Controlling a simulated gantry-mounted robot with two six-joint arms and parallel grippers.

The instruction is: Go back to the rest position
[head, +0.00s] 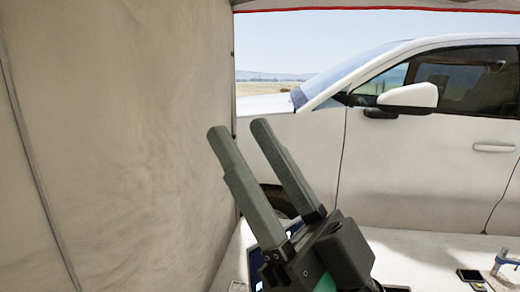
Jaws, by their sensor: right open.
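My right gripper (237,130) is raised in the middle of the head view, its two long grey-green fingers pointing up and to the left. The fingers are apart and nothing is between them. Its dark body comes up from the bottom edge and hides part of the table behind it. My left gripper is not in view.
A pale fabric wall (120,130) fills the left side. A white car (410,170) stands behind the table. At the lower right, a white tabletop (430,250) holds a phone-like dark object (470,275) and a blue-and-grey clamp-like tool (502,262).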

